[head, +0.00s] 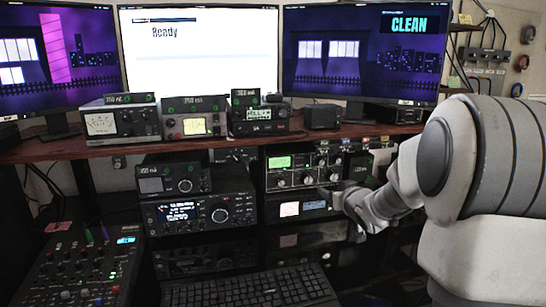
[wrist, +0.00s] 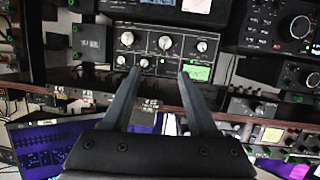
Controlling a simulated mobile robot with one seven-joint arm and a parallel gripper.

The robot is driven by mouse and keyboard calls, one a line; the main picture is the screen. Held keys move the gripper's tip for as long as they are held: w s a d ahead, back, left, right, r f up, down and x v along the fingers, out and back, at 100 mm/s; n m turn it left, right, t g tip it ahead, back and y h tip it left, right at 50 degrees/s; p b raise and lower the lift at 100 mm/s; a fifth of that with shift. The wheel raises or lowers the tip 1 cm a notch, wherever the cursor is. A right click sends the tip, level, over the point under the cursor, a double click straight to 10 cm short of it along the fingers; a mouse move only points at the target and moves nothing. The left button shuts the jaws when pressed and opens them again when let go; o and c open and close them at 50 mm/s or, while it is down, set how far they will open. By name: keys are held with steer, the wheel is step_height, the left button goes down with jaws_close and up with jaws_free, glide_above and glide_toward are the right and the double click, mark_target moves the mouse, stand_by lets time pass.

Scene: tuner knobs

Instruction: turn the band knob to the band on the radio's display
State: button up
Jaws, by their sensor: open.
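A dark tuner box (head: 318,168) with several pale knobs and a green display (head: 279,162) stands under the shelf, right of centre. In the wrist view, which is upside down, the tuner box (wrist: 175,28) is straight ahead, with its green display (wrist: 199,73). Its knob labels are too small to read, so I cannot tell which is the band knob. The radio (head: 238,187) with a lit display (head: 180,212) is to its left; that text is unreadable. My gripper (wrist: 159,73) is open and empty. Its fingertips appear below the middle knob (wrist: 165,43), around a small knob's height; contact cannot be told.
The wooden shelf (head: 65,152) above carries several meters and boxes, with three monitors behind. A black meter unit (head: 300,208) is directly below the tuner box. A keyboard (head: 250,290) and a mixer (head: 85,275) occupy the front.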

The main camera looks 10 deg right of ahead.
steer(key=w+d+t+y+p, duration=0.1)
steer(key=w+d+t+y, duration=0.15)
steer(key=d, duration=0.25)
steer(key=b, duration=0.1)
glide_toward(322, 163)
steer(key=shift+n+t, duration=0.3)
steer(key=shift+t, duration=0.15)
steer(key=w, duration=0.8)
steer(key=shift+a+f, duration=0.3)
steer(key=shift+a, duration=0.1)
jaws_close()
